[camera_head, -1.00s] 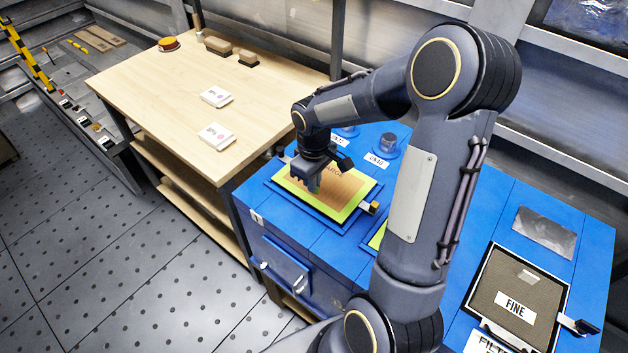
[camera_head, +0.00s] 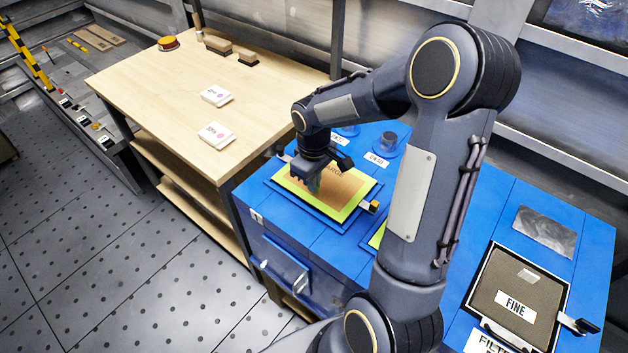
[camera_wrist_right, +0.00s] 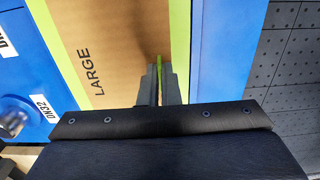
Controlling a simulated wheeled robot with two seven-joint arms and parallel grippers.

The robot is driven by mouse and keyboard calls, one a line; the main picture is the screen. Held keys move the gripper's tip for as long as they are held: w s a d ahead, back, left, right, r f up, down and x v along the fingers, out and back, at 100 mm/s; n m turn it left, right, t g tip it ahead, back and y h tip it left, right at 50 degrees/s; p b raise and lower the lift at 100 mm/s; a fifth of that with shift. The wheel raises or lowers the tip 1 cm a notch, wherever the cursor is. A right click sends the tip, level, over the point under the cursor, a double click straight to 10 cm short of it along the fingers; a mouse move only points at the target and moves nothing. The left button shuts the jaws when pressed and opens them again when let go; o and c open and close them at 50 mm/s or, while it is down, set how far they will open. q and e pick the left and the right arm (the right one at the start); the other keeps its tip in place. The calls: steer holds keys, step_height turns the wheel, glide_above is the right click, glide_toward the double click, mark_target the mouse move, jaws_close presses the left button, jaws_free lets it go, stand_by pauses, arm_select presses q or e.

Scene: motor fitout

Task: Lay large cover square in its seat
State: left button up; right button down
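The large cover (camera_head: 347,189) shows as a brown panel marked LARGE with a yellow-green border. It lies flat, or nearly so, within a blue raised frame on the blue bench; I cannot tell how squarely it sits. In the right wrist view the brown panel (camera_wrist_right: 110,45) fills the upper left. My right gripper (camera_head: 314,186) points down over the panel's left part. Its fingers (camera_wrist_right: 160,80) are close together on a thin yellow-green upright piece, seemingly the cover's grip. The fingers hide most of that piece. My left gripper is in neither view.
A FINE filter panel (camera_head: 512,290) lies at the right of the blue bench. A second green-edged part (camera_head: 376,238) is mostly behind my right arm. A round fitting (camera_head: 386,145) stands behind the cover. The wooden table (camera_head: 170,110) at left holds white boxes and brown blocks.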

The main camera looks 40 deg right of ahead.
steer(key=shift+f+b, duration=0.4)
steer(key=shift+f, duration=0.2)
stand_by(0.8)
steer(key=c, duration=1.6)
jaws_free()
steer(key=shift+o, duration=0.2)
steer(key=shift+r, duration=0.1)
